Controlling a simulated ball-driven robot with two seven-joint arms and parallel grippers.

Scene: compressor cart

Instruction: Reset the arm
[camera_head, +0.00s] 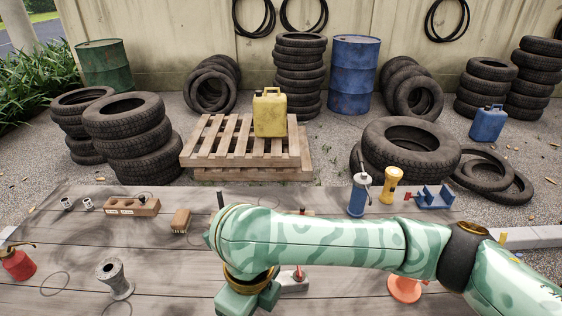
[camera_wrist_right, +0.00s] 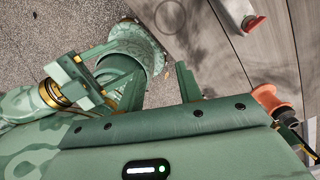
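My right arm reaches in from the right of the head view and lies across the wooden table (camera_head: 165,245). Its gripper (camera_head: 245,300) points down near the front edge of that view, and its fingertips are cut off. In the right wrist view the right gripper's two fingers (camera_wrist_right: 158,85) stand apart with nothing between them. What looks like my left gripper (camera_wrist_right: 85,78) shows at the left of the right wrist view, beyond the fingers; its jaws are not clear. My left arm is not in the head view.
A grey block with a red knob (camera_head: 292,280) and an orange stand (camera_head: 405,288) are close to my right arm. A blue bottle (camera_head: 358,195), yellow flashlight (camera_head: 391,186) and blue holder (camera_head: 432,197) stand behind it. A grey spool (camera_head: 115,278) and red oil can (camera_head: 17,262) are left.

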